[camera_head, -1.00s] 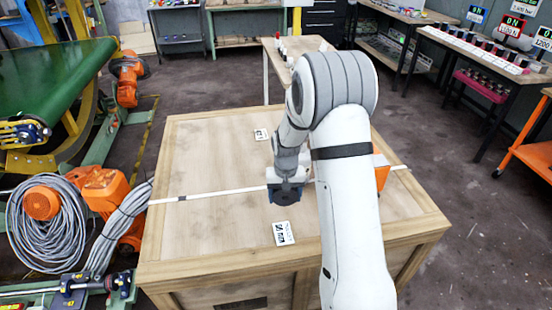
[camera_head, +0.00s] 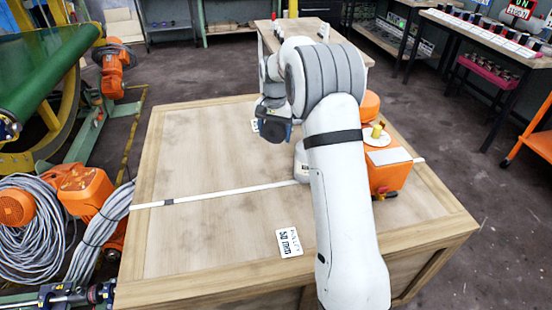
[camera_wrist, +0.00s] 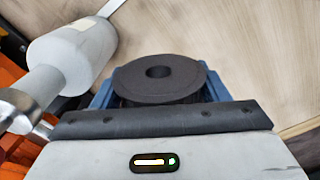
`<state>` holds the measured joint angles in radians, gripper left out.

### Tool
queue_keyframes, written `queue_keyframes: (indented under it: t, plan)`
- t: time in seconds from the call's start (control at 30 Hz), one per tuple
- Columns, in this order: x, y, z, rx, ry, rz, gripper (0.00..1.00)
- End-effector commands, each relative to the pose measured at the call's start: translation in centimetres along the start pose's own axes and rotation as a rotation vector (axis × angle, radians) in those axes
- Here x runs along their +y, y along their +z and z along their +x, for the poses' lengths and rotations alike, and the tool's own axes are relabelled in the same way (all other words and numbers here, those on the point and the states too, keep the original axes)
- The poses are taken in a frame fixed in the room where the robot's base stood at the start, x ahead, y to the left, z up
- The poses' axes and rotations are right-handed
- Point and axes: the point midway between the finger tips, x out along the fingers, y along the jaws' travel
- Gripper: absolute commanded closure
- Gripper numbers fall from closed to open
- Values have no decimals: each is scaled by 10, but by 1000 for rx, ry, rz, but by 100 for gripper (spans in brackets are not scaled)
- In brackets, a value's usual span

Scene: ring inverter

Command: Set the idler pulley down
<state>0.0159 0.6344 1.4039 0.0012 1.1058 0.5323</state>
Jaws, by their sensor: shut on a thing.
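In the head view the pulley is hard to tell from the dark blue jaws. I cannot tell how high it is above the bench. A second white card (camera_head: 289,243), printed "PULLEY 50 mm", lies on the near part of the bench top.
A pale strip (camera_head: 225,191) crosses the bench top (camera_head: 200,240). An orange machine (camera_head: 388,178) with a yellow spool-like part stands at the right, partly behind my arm. A pale cylinder (camera_wrist: 72,55) is close at left in the wrist view. The bench's left half is clear.

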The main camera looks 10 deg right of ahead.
Motion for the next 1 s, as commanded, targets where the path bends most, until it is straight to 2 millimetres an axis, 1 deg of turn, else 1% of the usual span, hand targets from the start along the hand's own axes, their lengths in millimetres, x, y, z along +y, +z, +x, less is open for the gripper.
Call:
queue_keyframes:
  t: [0.03, 0.1, 0.2, 0.3, 0.47, 0.57, 0.7, 0.77, 0.83, 1.0]
  plan:
    - [1, 0, 14, -1, 1, 1, 79]
    - [1, 0, 30, -1, 0, 1, 79]
    - [1, -1, 45, 1, -1, 2, 79]
    - [2, -2, 54, 2, -1, 3, 79]
    - [2, -2, 62, 2, -1, 3, 79]
    - [2, -2, 75, 1, 0, 4, 79]
    - [3, -2, 98, 1, 0, 4, 79]
    - [3, -2, 105, 1, -1, 4, 79]
    - [3, -2, 108, 3, -2, 4, 79]
    - [3, -3, 108, 3, -2, 4, 79]
